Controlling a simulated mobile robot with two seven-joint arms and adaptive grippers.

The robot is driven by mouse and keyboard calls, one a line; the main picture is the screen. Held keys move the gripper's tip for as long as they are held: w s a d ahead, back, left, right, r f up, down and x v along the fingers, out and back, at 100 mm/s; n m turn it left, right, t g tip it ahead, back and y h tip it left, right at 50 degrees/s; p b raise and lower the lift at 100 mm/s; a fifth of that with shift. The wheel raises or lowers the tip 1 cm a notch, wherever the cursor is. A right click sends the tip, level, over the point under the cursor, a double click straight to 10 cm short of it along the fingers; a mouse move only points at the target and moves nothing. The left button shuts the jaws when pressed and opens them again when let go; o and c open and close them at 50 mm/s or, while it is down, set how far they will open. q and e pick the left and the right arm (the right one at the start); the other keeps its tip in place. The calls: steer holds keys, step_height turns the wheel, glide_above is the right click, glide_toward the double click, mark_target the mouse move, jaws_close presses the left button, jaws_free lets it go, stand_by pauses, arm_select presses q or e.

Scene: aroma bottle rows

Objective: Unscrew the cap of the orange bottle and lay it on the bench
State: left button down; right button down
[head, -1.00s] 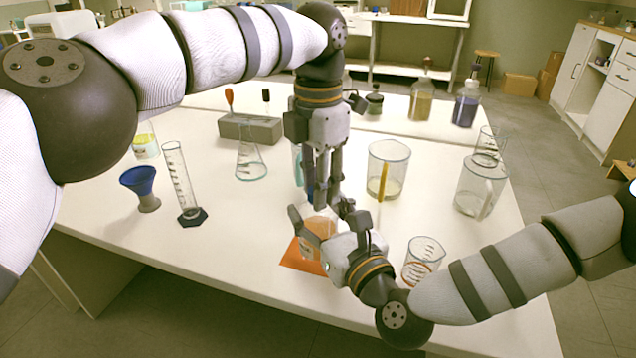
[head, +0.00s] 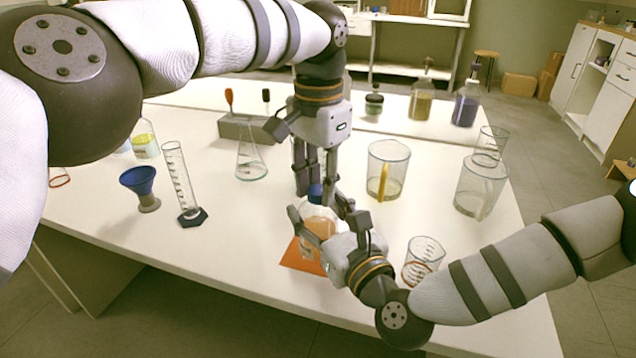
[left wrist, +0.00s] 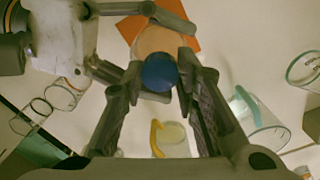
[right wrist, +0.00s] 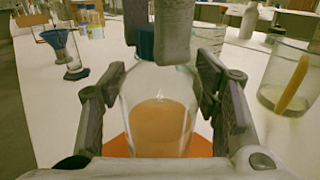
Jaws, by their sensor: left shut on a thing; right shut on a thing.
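The orange bottle (head: 318,226) is clear, holds orange liquid and stands upright on an orange mat (head: 297,262). Its blue cap (head: 315,191) sits at the top of the neck; I cannot tell how far it is turned. My left gripper (head: 318,184) comes down from above and is shut on the cap, which shows between its fingers in the left wrist view (left wrist: 159,72). My right gripper (head: 325,222) is shut around the bottle's body from the front right. In the right wrist view the bottle (right wrist: 158,110) stands between its pads, and a left finger partly hides the cap (right wrist: 146,42).
A beaker with a yellow rod (head: 388,165) stands behind right, and a small beaker (head: 424,255) stands close by my right wrist. A flask (head: 250,160), a cylinder (head: 180,180) and a blue funnel (head: 139,182) stand left. The bench (head: 235,235) is bare left of the mat.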

stand_by(0.3)
arm_select(q)
steer(key=c, duration=1.3)
jaws_free()
steer(key=shift+r, duration=2.25)
arm_select(e)
steer(key=shift+c, duration=2.4)
jaws_free()
